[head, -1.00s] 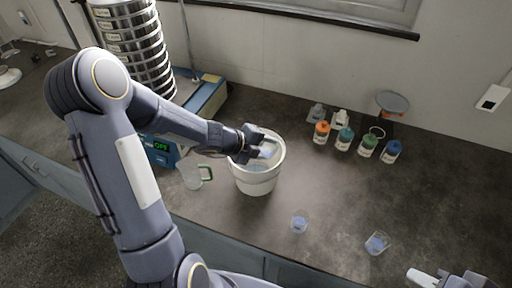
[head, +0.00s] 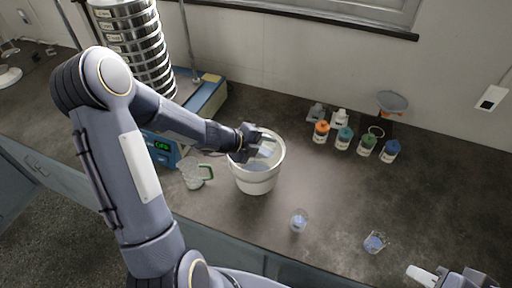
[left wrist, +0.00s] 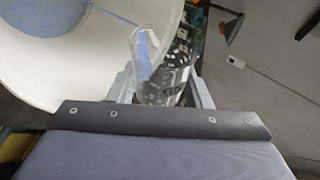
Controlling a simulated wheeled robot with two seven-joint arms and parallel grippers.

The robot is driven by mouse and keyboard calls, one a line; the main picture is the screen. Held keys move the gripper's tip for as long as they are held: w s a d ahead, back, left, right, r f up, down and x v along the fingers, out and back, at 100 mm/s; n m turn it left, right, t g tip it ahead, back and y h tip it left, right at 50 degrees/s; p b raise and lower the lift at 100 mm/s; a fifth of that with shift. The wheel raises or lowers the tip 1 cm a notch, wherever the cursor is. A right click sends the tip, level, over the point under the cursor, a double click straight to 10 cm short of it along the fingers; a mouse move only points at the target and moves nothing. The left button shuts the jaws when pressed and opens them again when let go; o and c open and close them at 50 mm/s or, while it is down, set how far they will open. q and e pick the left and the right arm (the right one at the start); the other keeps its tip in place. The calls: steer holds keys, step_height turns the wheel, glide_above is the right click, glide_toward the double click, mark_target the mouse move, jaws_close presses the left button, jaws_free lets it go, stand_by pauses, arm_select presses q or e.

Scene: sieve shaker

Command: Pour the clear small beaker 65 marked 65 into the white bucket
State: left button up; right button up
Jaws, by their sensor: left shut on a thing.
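My left gripper (head: 262,143) is over the white bucket (head: 256,184) and shut on a clear small beaker (left wrist: 160,65). In the left wrist view the beaker sits between the two fingers beside the bucket's rim (left wrist: 100,88), with some blue matter along its inside wall. Its marking is not readable. In the head view the beaker is small and partly hidden by the gripper, at the bucket's mouth. Blue matter (left wrist: 65,12) lies inside the bucket. My right gripper (head: 425,276) is at the bottom right edge, partly cut off and apart from everything; its jaw state is unclear.
Two small beakers with blue contents stand on the counter, one in front of the bucket (head: 299,221) and one further right (head: 375,243). A green-handled clear jug (head: 194,175) is left of the bucket. Several capped bottles (head: 344,139) stand behind right. The sieve shaker (head: 135,45) is behind left.

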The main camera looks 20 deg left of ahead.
mark_target(273, 152)
arm_select(q)
steer(key=shift+a+r+h, duration=0.1)
steer(key=shift+h, duration=0.2)
stand_by(0.6)
